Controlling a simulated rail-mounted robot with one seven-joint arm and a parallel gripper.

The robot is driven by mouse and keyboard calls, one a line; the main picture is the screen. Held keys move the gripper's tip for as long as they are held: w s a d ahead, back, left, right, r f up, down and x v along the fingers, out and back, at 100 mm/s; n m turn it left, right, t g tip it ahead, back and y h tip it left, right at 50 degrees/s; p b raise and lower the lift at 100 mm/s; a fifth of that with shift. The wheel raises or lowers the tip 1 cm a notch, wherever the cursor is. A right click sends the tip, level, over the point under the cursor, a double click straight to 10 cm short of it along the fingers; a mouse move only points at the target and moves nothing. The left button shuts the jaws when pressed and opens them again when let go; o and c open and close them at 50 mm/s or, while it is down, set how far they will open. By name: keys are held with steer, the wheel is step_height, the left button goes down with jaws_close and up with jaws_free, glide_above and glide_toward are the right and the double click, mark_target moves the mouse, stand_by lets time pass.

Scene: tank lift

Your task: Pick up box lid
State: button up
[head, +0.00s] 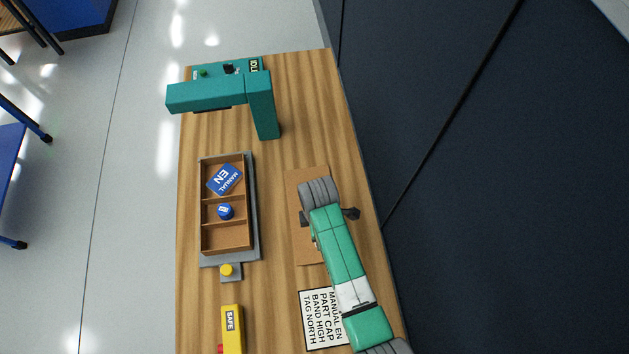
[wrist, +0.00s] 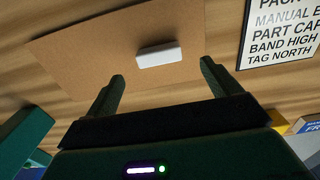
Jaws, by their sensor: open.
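The box lid is a flat brown cardboard panel (head: 306,175) on the wooden table, partly hidden under my arm in the head view. In the wrist view the lid (wrist: 95,62) carries a small white block-like handle (wrist: 158,54) near its middle. My gripper (head: 329,214) is over the lid. In the wrist view its two fingers (wrist: 162,76) are apart and empty, with the handle ahead of and between the tips, not visibly touched. The open box (head: 203,225), with compartments, holds a blue manual (head: 225,179) and a blue round part (head: 225,211).
A teal arch-shaped station (head: 205,96) stands at the table's far end. A yellow button (head: 227,270) sits by the box's grey base, and a yellow SAFE block (head: 232,325) is nearer. A printed sign (head: 318,335) lies beside my arm. Dark panels line the right.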

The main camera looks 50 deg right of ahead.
step_height(320, 180, down, 5)
steer(key=shift+f, duration=0.1)
steer(key=c, duration=1.1)
step_height(320, 180, up, 4)
steer(key=shift+d+r, duration=0.1)
steer(key=s+a+r, duration=0.1)
steer(key=s+a, duration=0.8)
steer(key=s, duration=0.4)
steer(key=shift+s+p, duration=0.2)
steer(key=shift+p, duration=0.1)
